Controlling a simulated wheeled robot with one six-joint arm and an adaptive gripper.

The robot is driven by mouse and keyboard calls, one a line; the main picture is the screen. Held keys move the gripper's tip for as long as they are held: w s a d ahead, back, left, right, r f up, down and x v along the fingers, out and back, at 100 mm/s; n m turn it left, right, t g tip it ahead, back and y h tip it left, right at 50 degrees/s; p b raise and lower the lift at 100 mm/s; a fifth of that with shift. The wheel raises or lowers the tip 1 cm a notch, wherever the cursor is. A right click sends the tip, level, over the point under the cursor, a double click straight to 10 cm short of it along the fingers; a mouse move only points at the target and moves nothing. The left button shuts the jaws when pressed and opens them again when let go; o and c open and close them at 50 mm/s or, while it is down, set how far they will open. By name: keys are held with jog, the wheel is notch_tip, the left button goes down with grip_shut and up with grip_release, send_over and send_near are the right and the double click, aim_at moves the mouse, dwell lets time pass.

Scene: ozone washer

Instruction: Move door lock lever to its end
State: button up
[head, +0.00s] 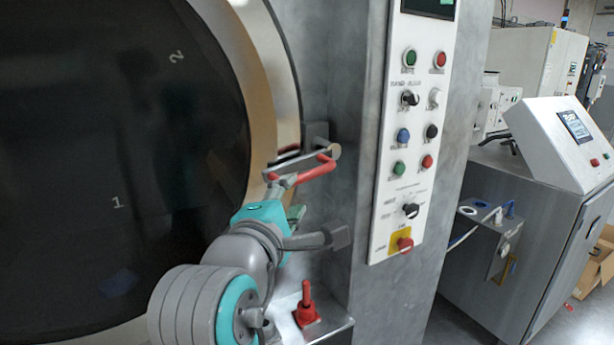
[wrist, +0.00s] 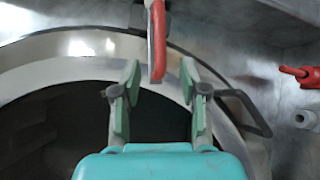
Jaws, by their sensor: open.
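The door lock lever (head: 316,172) is a bar with a red grip, mounted on the grey frame at the right edge of the round door. In the wrist view the red lever (wrist: 157,42) comes down from the top edge, and its lower end lies between my fingertips. My gripper (head: 284,192) is at the lever in the head view, partly overlapping it. In the wrist view my gripper (wrist: 160,80) is open, with green finger pads on both sides of the lever end and a visible gap on each side. Contact is not visible.
The large dark round door (head: 110,170) fills the left. A red handle (head: 306,303) stands on a metal ledge below my gripper. A white control panel (head: 415,130) with buttons and knobs is to the right. A grey cabinet (head: 530,225) stands farther right.

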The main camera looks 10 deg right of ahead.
aim_at(305, 179)
jog(key=x, duration=1)
jog(key=shift+w, duration=0.15)
grip_shut()
